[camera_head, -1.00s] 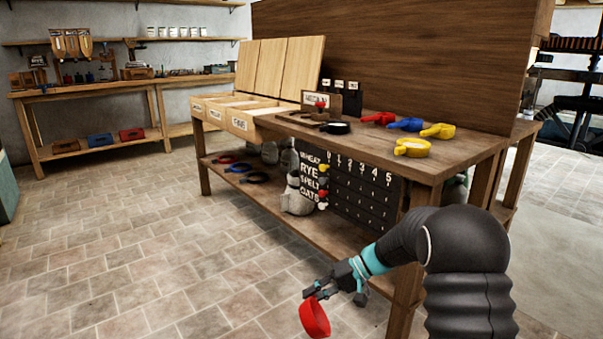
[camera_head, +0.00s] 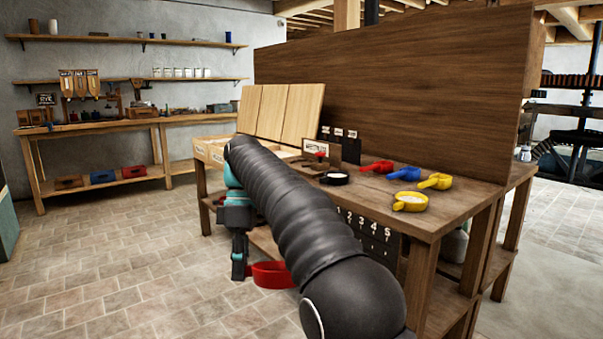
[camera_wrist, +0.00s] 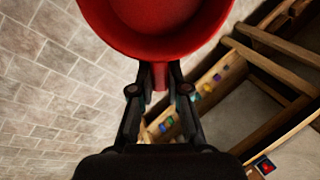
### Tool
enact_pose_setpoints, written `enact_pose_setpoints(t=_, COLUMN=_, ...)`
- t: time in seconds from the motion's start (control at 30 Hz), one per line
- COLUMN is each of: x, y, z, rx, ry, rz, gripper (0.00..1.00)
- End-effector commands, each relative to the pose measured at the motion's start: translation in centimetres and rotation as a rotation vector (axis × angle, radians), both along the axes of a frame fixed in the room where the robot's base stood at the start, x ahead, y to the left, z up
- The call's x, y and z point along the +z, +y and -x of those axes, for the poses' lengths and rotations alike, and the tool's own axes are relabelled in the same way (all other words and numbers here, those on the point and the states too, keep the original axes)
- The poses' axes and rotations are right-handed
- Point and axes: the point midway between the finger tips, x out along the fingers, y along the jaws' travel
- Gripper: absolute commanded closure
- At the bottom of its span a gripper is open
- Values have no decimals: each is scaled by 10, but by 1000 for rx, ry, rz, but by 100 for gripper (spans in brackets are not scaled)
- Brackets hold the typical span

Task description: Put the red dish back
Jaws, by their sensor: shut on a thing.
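My gripper (camera_wrist: 158,85) is shut on the handle of a red dish (camera_wrist: 155,35), whose round bowl fills the top of the wrist view. In the head view the red dish (camera_head: 272,275) hangs beside the front of the workbench, above the floor. It is partly covered by my arm. Another red scoop-like dish (camera_head: 377,166) lies on the bench top, left of a blue one (camera_head: 404,174) and a yellow one (camera_head: 434,181). A yellow-rimmed dish with pale contents (camera_head: 411,202) stands nearer the bench edge.
The workbench (camera_head: 455,205) has open wooden bins (camera_head: 212,152), a small sign (camera_head: 316,147) and a black dish with pale contents (camera_head: 334,179). Its lower shelf is mostly hidden by my arm. A side bench (camera_head: 100,127) stands at the far left. The tiled floor (camera_head: 120,260) is clear.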

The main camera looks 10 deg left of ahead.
Motion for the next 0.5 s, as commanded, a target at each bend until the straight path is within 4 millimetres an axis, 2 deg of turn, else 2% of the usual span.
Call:
enact_pose_setpoints(t=0.2, x=30, y=-28, z=-21, rx=-10, ry=-99, rz=-9, gripper=100)
enact_pose_setpoints(t=0.4, x=49, y=-48, z=-38, rx=-41, ry=-175, rz=-3, gripper=100)
enact_pose_setpoints(t=0.5, x=52, y=-54, z=-40, rx=-56, ry=-208, rz=-2, gripper=100)
